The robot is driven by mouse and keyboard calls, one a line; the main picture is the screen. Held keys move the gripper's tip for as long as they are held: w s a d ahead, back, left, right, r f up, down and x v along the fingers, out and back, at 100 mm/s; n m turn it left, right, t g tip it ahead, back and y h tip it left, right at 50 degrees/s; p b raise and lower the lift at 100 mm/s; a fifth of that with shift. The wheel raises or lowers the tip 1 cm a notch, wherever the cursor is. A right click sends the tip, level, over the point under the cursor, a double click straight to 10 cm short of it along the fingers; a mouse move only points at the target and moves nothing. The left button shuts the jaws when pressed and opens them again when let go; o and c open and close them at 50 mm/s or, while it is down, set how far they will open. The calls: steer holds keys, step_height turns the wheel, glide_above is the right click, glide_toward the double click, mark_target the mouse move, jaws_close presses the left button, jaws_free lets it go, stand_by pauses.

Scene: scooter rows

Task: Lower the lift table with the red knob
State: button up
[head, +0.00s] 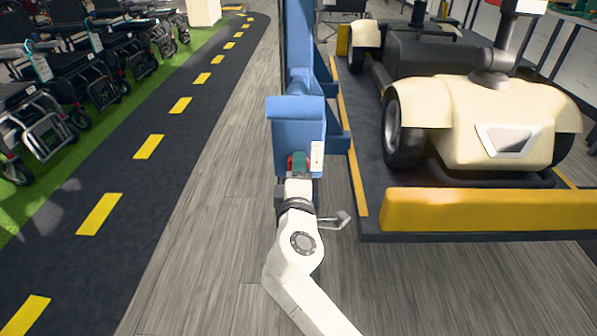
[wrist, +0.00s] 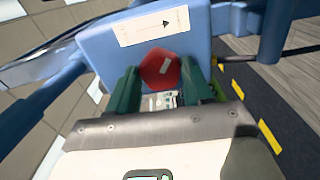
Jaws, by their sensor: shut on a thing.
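The red knob (wrist: 160,68) sits on the front of a blue control box (wrist: 205,35). The box also shows in the head view (head: 298,112), fixed to a tall blue post. My gripper (wrist: 158,82) has green fingers, one on each side of the knob, shut on it. In the head view my gripper (head: 299,163) mostly hides the knob, with only a red edge showing. The lift table (head: 480,209) is a dark platform with yellow edges to the right of the post. Its height above the floor is hard to tell.
A cream vehicle (head: 455,105) stands on the lift table. A white label with a black arrow (wrist: 155,25) is on the box above the knob. Several wheelchairs (head: 100,62) line the green strip at left. Grey floor (head: 205,215) beside a dark, yellow-dashed lane is clear.

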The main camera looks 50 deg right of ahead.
steer(key=shift+f, duration=0.1)
steer(key=o, duration=1)
steer(key=shift+o, duration=0.2)
steer(key=p+v, duration=0.1)
steer(key=v, duration=0.9)
steer(key=shift+s+a+p, duration=0.3)
